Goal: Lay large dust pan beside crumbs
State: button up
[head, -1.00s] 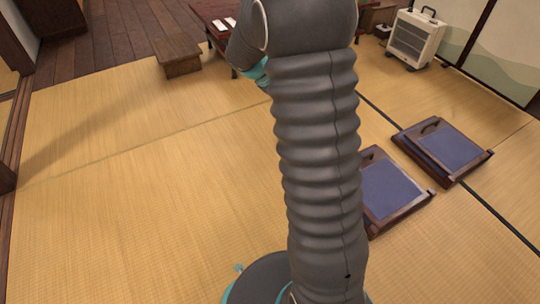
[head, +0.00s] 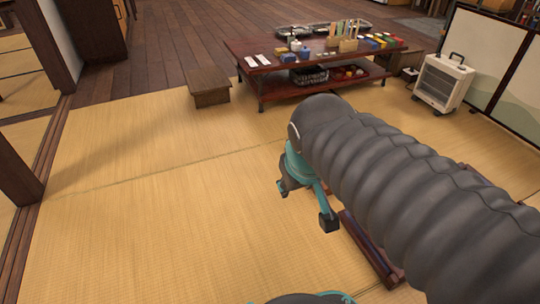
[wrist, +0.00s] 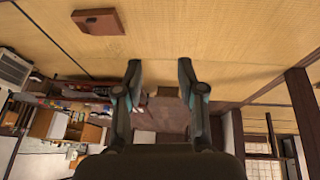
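My gripper shows in the wrist view (wrist: 158,75) with its two fingers wide apart and nothing between them. In the head view my gripper (head: 305,200) hangs above the tatami at the end of my arm, to the right of the middle. I cannot make out a large dust pan in either current view. I cannot make out any crumbs either. My arm covers much of the right side of the head view.
A low red-brown table (head: 268,61) with small goods stands at the back, with a wooden stool (head: 208,88) at its left. A white heater (head: 441,84) stands right. A wooden floor chair (head: 372,252) is mostly behind my arm. Tatami at left is clear.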

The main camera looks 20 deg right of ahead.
jog(key=s+a, duration=0.1)
jog(key=s+y, duration=0.1)
jog(key=shift+s+a+f+m+t, duration=0.15)
jog(key=shift+s+a+m+t, duration=0.15)
jog(key=shift+s+a+m, duration=0.1)
dwell(0.4)
